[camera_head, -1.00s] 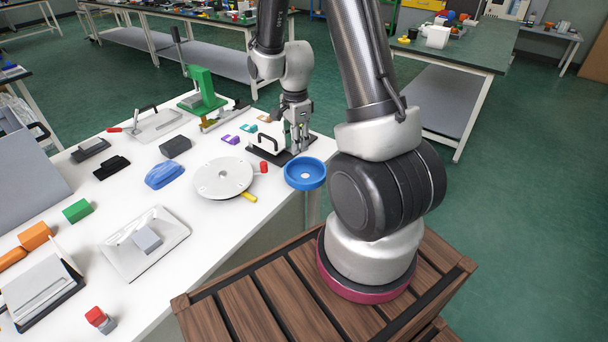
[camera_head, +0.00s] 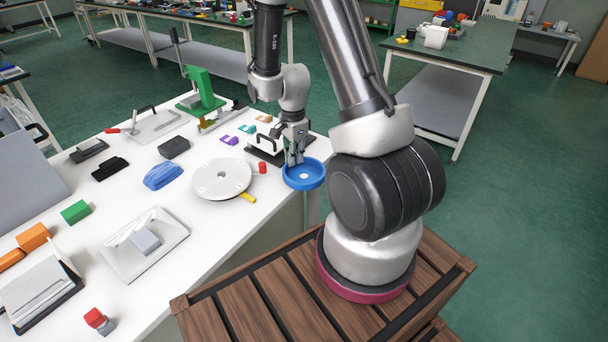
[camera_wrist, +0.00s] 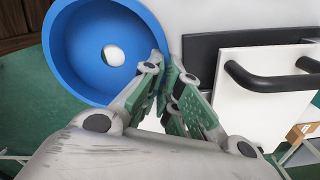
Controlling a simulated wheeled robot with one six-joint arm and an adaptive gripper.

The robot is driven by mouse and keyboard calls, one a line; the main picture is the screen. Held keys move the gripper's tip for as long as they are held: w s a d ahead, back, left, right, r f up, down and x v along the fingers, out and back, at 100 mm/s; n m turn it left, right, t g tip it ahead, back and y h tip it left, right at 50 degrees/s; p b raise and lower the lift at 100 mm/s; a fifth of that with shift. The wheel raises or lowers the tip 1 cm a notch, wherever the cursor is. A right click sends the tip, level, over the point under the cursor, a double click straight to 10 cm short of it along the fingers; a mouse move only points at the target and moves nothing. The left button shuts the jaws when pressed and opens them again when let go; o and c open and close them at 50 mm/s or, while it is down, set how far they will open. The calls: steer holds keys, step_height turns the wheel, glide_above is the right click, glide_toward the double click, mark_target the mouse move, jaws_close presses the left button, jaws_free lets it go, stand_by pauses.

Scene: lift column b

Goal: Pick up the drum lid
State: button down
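The drum lid looks to be the blue round dish-like piece (camera_head: 304,184) with a raised rim and a pale spot at its centre. It lies at the table's right edge, and it fills the upper left of the wrist view (camera_wrist: 75,75). My gripper (camera_head: 295,161) points down at the lid's far rim. In the wrist view, my gripper's fingertips (camera_wrist: 162,72) are a narrow gap apart, with the blue rim showing at the gap. Whether the pads touch the rim is hidden.
A black plate with a white block and black handle (camera_wrist: 268,75) stands close beside my gripper. A pale round disc (camera_head: 222,179), a red cylinder (camera_head: 263,167) and a yellow piece (camera_head: 248,197) lie left of the lid.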

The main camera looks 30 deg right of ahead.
step_height(320, 180, up, 10)
stand_by(0.6)
stand_by(0.7)
